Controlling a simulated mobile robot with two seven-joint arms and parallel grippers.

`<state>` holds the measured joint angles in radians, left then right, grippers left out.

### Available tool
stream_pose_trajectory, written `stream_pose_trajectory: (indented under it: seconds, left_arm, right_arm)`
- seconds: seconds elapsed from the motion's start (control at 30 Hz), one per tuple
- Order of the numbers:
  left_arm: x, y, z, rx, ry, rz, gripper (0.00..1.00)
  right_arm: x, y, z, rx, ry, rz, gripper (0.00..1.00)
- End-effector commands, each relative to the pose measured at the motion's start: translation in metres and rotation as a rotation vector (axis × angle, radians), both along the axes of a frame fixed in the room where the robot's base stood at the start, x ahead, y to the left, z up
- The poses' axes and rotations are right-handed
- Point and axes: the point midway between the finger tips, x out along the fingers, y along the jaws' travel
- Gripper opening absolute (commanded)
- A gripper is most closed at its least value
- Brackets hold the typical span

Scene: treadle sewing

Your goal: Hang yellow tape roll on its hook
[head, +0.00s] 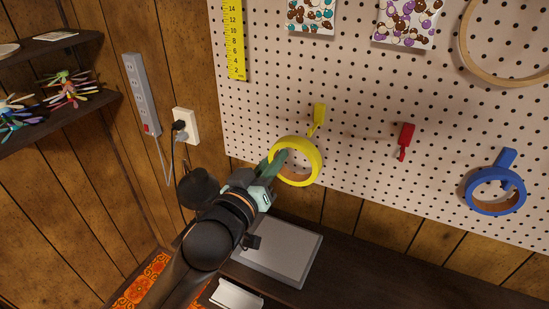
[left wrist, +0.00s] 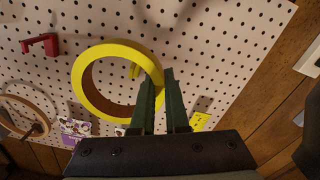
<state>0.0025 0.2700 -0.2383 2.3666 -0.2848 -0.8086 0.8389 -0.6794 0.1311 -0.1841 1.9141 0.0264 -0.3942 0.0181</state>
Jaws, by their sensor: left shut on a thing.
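The yellow tape roll (head: 314,157) is held off the table in front of the pegboard, its open ring facing outward. My left gripper (head: 279,160) is shut on its left side in the head view. The left wrist view shows the roll (left wrist: 85,82) with the gripper's dark green fingers (left wrist: 160,92) at its rim. The yellow hook (head: 319,114) is on the pegboard, just above and slightly right of the roll in the head view. In the left wrist view a small yellow piece (left wrist: 135,70) shows inside the ring; I cannot tell if the roll touches the hook. My right gripper is out of view.
A bare red hook (head: 406,138) and a blue tape roll (head: 470,199) on a blue hook are to the right. A wooden hoop (head: 468,60), bead packets and a yellow ruler (head: 235,45) are higher. A grey flat box (head: 290,255) lies below on the dark table.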

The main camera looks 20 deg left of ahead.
Motion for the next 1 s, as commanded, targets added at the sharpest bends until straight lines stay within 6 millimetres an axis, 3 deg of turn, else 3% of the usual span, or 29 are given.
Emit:
stream_pose_trajectory:
  seconds: [1.0]
  left_arm:
    - [0.057, -0.002, -0.003, -0.002, -0.001, 0.001, 0.00]
  right_arm:
    - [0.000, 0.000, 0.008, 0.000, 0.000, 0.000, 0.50]
